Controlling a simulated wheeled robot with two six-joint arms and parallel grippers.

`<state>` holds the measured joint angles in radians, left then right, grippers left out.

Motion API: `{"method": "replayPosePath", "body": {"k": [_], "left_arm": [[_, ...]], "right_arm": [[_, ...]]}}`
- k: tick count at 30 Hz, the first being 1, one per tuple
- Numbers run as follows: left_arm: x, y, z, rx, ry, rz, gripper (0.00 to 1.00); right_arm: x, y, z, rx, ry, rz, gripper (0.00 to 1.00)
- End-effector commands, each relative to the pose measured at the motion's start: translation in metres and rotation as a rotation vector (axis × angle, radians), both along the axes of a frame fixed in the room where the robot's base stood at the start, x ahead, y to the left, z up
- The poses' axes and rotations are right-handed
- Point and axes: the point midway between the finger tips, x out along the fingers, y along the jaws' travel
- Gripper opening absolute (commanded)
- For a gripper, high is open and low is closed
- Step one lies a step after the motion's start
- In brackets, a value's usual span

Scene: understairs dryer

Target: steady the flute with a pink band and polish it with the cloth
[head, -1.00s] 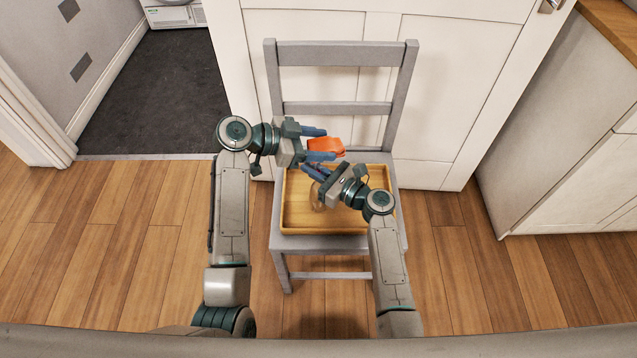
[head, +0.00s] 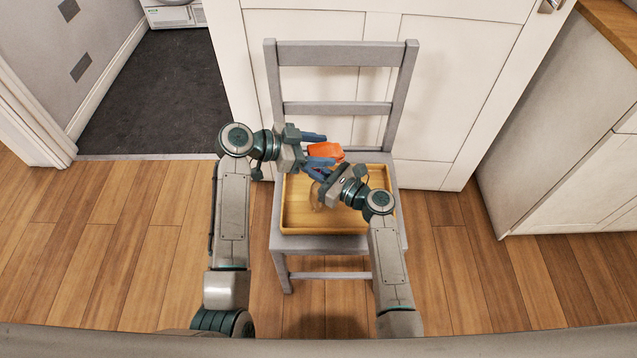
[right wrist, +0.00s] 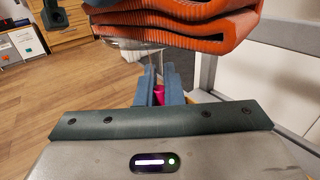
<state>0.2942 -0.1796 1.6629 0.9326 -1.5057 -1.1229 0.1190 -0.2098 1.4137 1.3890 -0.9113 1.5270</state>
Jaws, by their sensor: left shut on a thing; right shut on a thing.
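An orange folded cloth (head: 326,151) is held between the fingers of my left gripper (head: 318,150), above the back of the tray. In the right wrist view the cloth (right wrist: 180,28) hangs over the top of the clear glass flute (right wrist: 150,52); I cannot tell whether they touch all along. My right gripper (right wrist: 160,84) is shut on the flute's stem, and a bit of its pink band (right wrist: 158,95) shows between the fingers. In the head view the right gripper (head: 318,173) is just below the cloth and hides most of the flute.
A wooden tray (head: 295,228) lies on the seat of a grey chair (head: 341,108). A faint clear glass shape (head: 318,195) shows over the tray beside my right gripper. A white panelled door (head: 455,80) stands behind the chair. The wooden floor around is clear.

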Motion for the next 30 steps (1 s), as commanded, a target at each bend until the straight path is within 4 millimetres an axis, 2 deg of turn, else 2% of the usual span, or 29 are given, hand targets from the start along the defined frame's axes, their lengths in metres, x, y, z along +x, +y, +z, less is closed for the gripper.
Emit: {"method": "replayPosePath", "body": {"k": [17, 23, 30], "left_arm": [[0.000, 0.033, 0.002, 0.002, -0.001, 0.001, 0.34], [0.000, 0.027, 0.002, -0.001, 0.000, -0.001, 0.34], [0.000, 0.009, 0.001, -0.002, 0.001, -0.001, 0.34]], "right_arm": [[0.000, 0.000, 0.000, 0.000, 0.000, 0.000, 0.00], [0.000, 0.000, 0.000, 0.000, 0.000, 0.000, 0.00], [0.000, 0.000, 0.000, 0.000, 0.000, 0.000, 0.00]]}}
